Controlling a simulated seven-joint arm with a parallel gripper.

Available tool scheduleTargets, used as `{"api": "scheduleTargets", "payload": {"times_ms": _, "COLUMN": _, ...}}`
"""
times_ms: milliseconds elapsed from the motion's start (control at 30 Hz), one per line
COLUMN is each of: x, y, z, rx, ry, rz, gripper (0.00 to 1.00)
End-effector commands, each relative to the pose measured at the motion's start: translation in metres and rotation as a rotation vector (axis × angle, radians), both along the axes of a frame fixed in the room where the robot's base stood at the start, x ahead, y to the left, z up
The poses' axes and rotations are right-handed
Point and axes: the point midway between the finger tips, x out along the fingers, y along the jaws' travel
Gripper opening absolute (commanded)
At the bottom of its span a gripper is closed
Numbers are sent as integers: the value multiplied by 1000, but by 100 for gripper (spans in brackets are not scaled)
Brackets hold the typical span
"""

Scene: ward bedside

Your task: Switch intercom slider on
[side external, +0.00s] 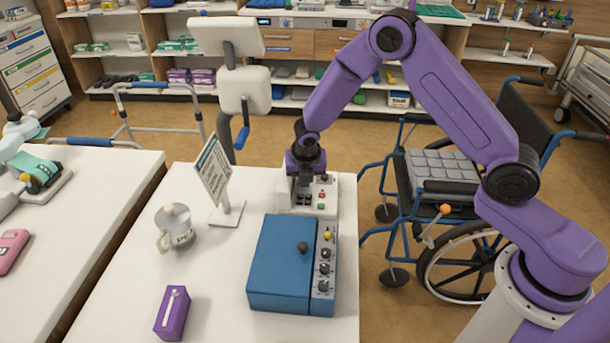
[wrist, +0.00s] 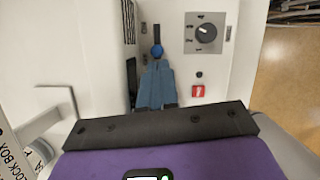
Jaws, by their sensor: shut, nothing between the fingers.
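The white intercom box (side external: 324,203) stands at the back right of the white table. Its face (wrist: 228,75) fills the upper middle of the wrist view. The slider's small blue knob (wrist: 157,50) sits on a narrow stem in a dark upright slot. My gripper (side external: 304,182) points down over the left part of the box. In the wrist view its blue-grey fingers (wrist: 157,68) are together and empty, with their tips just below the knob in the picture. I cannot tell whether they touch it. In the side view my gripper hides the slider.
Right of the slot are a grey dial (wrist: 205,32) and a red switch (wrist: 198,91). A blue box with knobs (side external: 278,262) stands in front of the intercom. A sign (side external: 213,170), a lidded jug (side external: 175,228) and a purple box (side external: 172,315) stand to the left.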

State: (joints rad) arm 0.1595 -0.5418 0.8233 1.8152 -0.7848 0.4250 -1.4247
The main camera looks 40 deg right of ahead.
Motion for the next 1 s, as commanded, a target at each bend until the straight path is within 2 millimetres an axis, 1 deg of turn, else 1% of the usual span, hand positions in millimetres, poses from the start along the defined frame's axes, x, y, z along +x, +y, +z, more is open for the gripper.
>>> {"api": "scheduleTargets", "payload": {"times_ms": 267, "x": 1, "y": 0, "z": 0, "rx": 0, "ry": 0, "rz": -1, "gripper": 0}}
{"api": "scheduleTargets", "payload": {"times_ms": 500, "x": 17, "y": -16, "z": 0, "rx": 1, "ry": 0, "rz": -2, "gripper": 0}}
{"api": "scheduleTargets", "payload": {"times_ms": 567, "x": 19, "y": -18, "z": 0, "rx": 1, "ry": 0, "rz": -2, "gripper": 0}}
{"api": "scheduleTargets", "payload": {"times_ms": 867, "x": 18, "y": -18, "z": 0, "rx": 1, "ry": 1, "rz": -1, "gripper": 0}}
{"api": "scheduleTargets", "payload": {"times_ms": 1000, "x": 17, "y": -17, "z": 6, "rx": 1, "ry": -2, "rz": 0, "gripper": 0}}
